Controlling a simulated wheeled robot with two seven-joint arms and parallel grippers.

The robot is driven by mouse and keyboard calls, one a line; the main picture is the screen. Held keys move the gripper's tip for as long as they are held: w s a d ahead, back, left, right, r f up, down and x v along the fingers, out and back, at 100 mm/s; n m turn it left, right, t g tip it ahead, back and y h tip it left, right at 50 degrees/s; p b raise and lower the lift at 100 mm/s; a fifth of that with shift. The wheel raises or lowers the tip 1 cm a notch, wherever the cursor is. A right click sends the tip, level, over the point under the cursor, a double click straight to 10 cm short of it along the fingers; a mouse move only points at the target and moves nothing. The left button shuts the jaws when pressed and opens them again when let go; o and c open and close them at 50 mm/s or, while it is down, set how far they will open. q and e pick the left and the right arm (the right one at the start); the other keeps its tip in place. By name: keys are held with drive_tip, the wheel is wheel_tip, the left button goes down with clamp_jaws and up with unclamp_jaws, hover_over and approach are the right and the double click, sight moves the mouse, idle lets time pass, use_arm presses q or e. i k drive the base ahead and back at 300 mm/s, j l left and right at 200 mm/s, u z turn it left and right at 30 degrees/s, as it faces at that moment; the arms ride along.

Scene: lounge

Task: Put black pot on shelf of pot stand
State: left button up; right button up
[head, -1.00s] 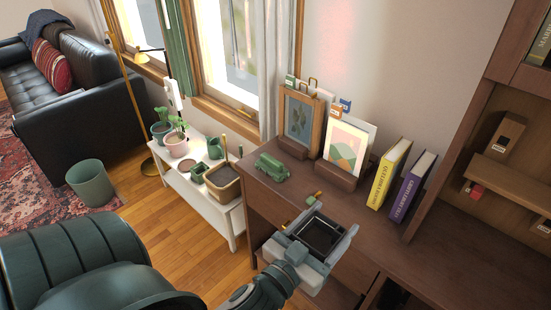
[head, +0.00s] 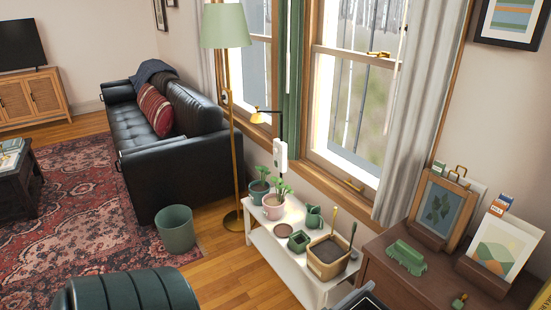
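The white pot stand (head: 266,238) stands below the window, right of centre. Its top holds several pots and garden items; its lower part is partly cut off by the bottom edge. At the bottom edge, right of the stand, a small part of the black pot (head: 369,301) shows, with a grey finger of my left gripper (head: 350,298) beside it. Most of this gripper is below the frame. The earlier view shows its fingers around the pot. My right gripper is not in view.
The stand top holds a teal pot with a plant (head: 258,190), a pink pot (head: 273,208), a green square pot (head: 299,241) and a soil box (head: 328,258). The brown desk (head: 385,268) adjoins on the right. A floor lamp (head: 229,110) and bin (head: 175,229) stand left.

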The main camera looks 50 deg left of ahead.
sight(293, 267)
drive_tip(key=k+j, duration=0.15)
drive_tip(key=j, duration=0.2)
drive_tip(key=k+j, duration=0.1)
drive_tip(key=j, duration=0.25)
drive_tip(key=k+j, duration=0.15)
drive_tip(key=j, duration=0.2)
drive_tip(key=k+j, duration=0.15)
drive_tip(key=j, duration=0.2)
drive_tip(key=k+j, duration=0.1)
drive_tip(key=j, duration=0.25)
drive_tip(key=u, duration=0.05)
